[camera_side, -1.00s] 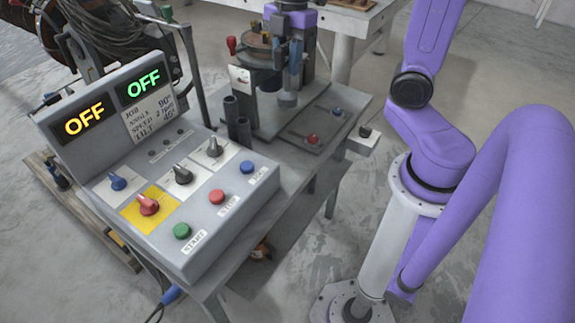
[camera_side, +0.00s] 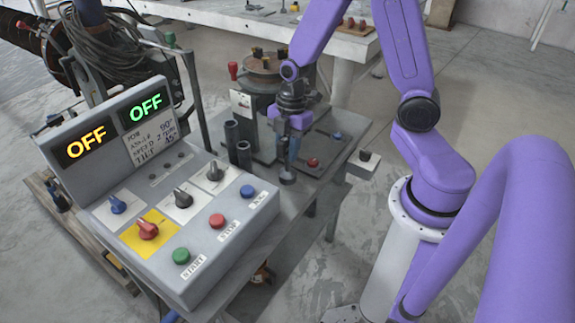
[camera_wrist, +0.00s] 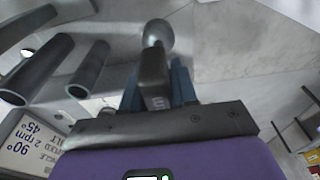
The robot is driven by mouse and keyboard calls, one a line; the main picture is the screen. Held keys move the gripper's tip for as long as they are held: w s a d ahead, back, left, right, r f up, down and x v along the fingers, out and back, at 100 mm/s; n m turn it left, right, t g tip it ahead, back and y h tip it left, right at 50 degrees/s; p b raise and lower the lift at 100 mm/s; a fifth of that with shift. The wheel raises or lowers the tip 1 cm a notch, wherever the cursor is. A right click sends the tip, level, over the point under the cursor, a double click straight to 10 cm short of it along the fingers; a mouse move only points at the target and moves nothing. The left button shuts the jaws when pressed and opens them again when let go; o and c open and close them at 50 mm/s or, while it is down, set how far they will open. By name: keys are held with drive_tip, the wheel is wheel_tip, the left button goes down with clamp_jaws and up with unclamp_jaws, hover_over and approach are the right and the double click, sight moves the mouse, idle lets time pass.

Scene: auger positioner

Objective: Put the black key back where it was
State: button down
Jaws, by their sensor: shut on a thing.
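My gripper (camera_side: 287,160) is above the grey work table, its blue fingers pointing down. In the wrist view the gripper (camera_wrist: 156,88) is shut on the black key (camera_wrist: 154,75), whose dark block sits between the blue fingers. A round grey end (camera_wrist: 157,34) extends beyond the fingertips. In the side view this round end (camera_side: 287,177) hangs low, close to the table top; whether it touches cannot be told. The fingers hide most of the key in the side view.
Two dark upright tubes (camera_side: 244,154) stand just left of my gripper, also in the wrist view (camera_wrist: 90,68). The control box (camera_side: 165,225) is at front left. A plate with a red button (camera_side: 312,162) and blue button lies right. A turntable (camera_side: 262,65) stands behind.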

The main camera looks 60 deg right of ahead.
sight(286, 173)
drive_tip(key=shift+f, duration=2.15)
drive_tip(key=c, duration=0.9)
unclamp_jaws()
drive_tip(key=shift+f, duration=0.15)
